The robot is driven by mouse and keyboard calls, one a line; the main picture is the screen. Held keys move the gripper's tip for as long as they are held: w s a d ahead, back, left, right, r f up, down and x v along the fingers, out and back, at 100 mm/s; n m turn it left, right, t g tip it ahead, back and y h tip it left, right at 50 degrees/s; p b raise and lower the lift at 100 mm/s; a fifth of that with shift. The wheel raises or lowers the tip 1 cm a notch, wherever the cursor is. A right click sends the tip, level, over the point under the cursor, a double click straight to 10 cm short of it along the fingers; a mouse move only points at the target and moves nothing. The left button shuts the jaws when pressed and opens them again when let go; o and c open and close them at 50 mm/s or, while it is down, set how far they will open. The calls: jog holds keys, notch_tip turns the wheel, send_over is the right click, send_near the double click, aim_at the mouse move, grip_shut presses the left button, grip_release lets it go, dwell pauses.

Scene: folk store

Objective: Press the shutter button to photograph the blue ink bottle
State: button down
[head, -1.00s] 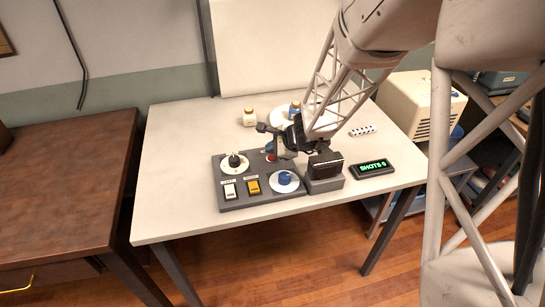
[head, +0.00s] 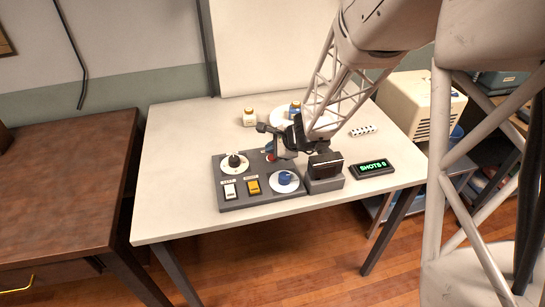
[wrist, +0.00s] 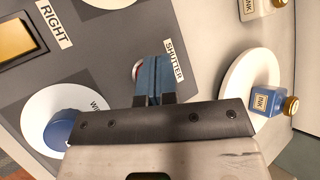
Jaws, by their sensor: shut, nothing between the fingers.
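The blue ink bottle (head: 294,109) stands on the white round plate (head: 283,121) at the back of the table, partly behind my arm. In the wrist view the bottle (wrist: 264,103) is at the right, gold cap outward. The red shutter button (head: 270,157) is on the grey control panel (head: 236,200). In the wrist view only its pale rim and a bit of red (wrist: 136,70) show beside the SHUTTER label (wrist: 174,60). My gripper (head: 274,153) is shut and empty, its fingertips (wrist: 153,62) at the button. I cannot tell whether they touch it.
A display (head: 372,168) appears to read SHOTS 0. Another bottle (head: 249,117) stands at the back.

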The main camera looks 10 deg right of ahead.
jog(key=shift+f, duration=0.85)
dwell(1.1)
jog(key=shift+r, duration=0.85)
jog(key=shift+r, duration=0.15)
jog(key=shift+r, duration=2.35)
jog(key=shift+s+r, duration=0.1)
